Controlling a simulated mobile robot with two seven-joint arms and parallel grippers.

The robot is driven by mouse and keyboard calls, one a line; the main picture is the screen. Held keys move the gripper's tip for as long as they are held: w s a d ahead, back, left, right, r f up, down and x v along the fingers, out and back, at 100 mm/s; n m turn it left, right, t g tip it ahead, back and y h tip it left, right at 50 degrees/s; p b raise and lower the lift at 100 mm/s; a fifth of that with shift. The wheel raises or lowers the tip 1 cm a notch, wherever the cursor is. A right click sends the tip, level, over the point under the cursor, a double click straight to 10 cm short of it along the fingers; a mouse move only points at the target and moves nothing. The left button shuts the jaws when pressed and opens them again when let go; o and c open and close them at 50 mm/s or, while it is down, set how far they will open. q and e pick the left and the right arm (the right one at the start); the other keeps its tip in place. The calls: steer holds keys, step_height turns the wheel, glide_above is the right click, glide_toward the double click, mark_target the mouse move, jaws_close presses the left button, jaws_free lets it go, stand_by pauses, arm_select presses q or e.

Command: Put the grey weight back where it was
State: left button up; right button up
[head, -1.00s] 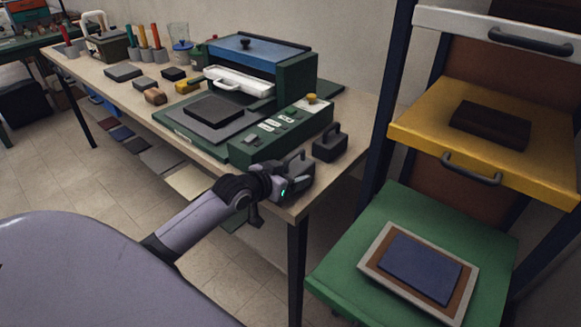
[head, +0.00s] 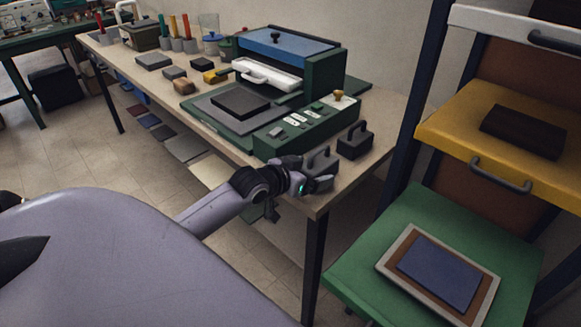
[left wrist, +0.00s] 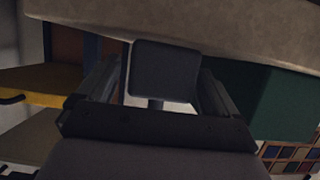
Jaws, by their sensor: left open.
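Two dark grey weights with loop handles stand at the near right corner of the workbench. The nearer grey weight (head: 320,164) is right behind my left gripper (head: 322,184), which partly hides it. The other grey weight (head: 355,141) stands a little farther back to the right. In the left wrist view a dark grey block (left wrist: 165,70), looking like a weight, shows beyond and between the fingers of my open left gripper (left wrist: 155,100). I cannot tell whether the fingers touch it.
A green press (head: 300,125) with a blue top and a dark block (head: 240,102) on its plate stands beside the weights. The workbench (head: 335,192) ends just right of them. A rack with a yellow shelf (head: 450,125) and green shelf (head: 350,262) stands at right.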

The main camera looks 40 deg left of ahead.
arm_select(q)
steer(key=d+v, duration=0.1)
steer(key=v, duration=0.9)
steer(key=s+d+f+g, duration=0.1)
steer(key=s+d+f, duration=0.6)
steer(key=f, duration=0.2)
steer(key=s+d+f+m+g+h, duration=0.1)
steer(key=s+d+f+g, duration=0.1)
steer(key=s+d+f, duration=0.5)
step_height(320, 180, down, 3)
steer(key=shift+s+d+f+m, duration=0.1)
steer(key=shift+s+d+m, duration=0.2)
steer(key=shift+s+d, duration=0.15)
